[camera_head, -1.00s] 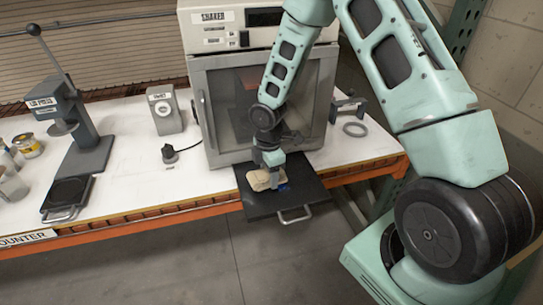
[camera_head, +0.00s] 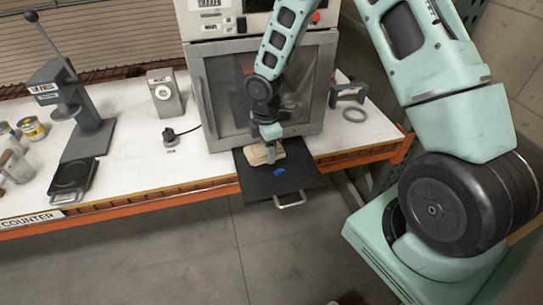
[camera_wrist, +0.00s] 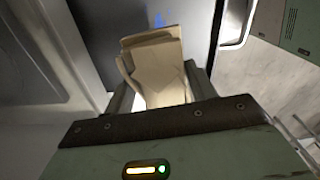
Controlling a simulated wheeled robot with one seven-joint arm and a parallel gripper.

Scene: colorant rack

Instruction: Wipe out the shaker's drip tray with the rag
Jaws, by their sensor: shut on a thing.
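The beige folded rag (camera_head: 262,155) is in my gripper (camera_head: 271,138), which is shut on it. The rag also shows in the wrist view (camera_wrist: 158,70), between the fingers. The black drip tray (camera_head: 300,178) sticks out from under the shaker (camera_head: 262,85), over the counter's front edge, with a metal handle (camera_head: 291,203) at its front. The rag is at the back left of the tray; I cannot tell how firmly it touches. A blue spill (camera_head: 279,171) lies on the tray, in front of the rag. Some blue also shows in the wrist view (camera_wrist: 160,20).
A press with a lever (camera_head: 85,115) and a small black tray (camera_head: 75,176) stand at the left, near several cans (camera_head: 33,129). A timer box (camera_head: 164,93) and a corded knob (camera_head: 170,135) stand left of the shaker. A clamp-like bracket and a ring (camera_head: 354,114) lie right.

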